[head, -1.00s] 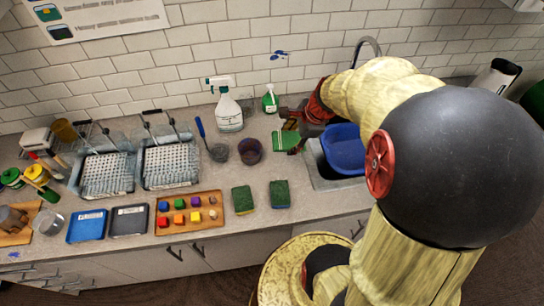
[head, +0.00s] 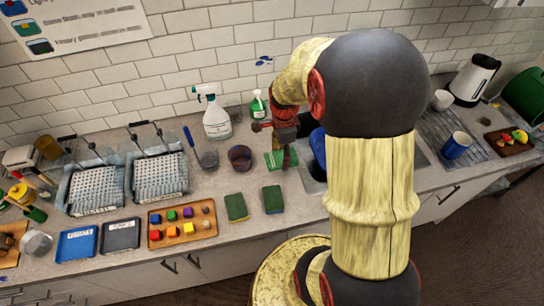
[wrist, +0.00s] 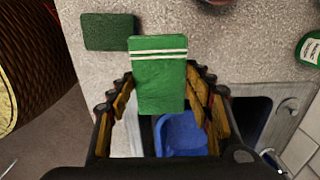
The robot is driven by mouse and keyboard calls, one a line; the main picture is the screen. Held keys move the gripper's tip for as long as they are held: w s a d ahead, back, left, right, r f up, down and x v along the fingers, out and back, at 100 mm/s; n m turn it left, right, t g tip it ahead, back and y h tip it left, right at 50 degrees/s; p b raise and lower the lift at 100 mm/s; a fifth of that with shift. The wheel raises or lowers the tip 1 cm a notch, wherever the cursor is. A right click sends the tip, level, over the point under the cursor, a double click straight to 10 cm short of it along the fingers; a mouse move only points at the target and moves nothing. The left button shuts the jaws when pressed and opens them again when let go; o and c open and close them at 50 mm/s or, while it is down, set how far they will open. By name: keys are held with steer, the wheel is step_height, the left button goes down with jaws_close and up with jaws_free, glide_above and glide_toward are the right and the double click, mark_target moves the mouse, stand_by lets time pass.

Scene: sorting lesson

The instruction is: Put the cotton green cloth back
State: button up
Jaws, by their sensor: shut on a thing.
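The green cloth with two white stripes (wrist: 158,80) lies between the fingers of my gripper (wrist: 160,74) in the wrist view. My gripper is shut on it, and the striped end sticks out beyond the fingertips. In the head view the cloth (head: 274,159) shows as a small green patch by the sink's left edge, behind the green sponges. I cannot tell how far the cloth is above the counter.
A blue tub (wrist: 182,134) sits in the sink. Green sponges (head: 236,207) (head: 273,199) lie near the counter's front edge. A dark purple cup (head: 240,157), a white spray bottle (head: 216,118) and a green bottle (head: 258,104) stand left of and behind the cloth.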

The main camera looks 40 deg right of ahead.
steer(key=w+f, duration=0.2)
steer(key=w+d+f, duration=0.1)
steer(key=w+f, duration=0.1)
steer(key=w+d+f+b, duration=0.1)
steer(key=w+f, duration=0.1)
steer(key=shift+w, duration=0.3)
steer(key=shift+w+f, duration=0.5)
steer(key=shift+f, duration=0.1)
steer(key=shift+w+d+f, duration=0.1)
steer(key=shift+f, duration=1.45)
steer(key=shift+f+b, duration=0.15)
steer(key=shift+b, duration=0.15)
steer(key=o, duration=1)
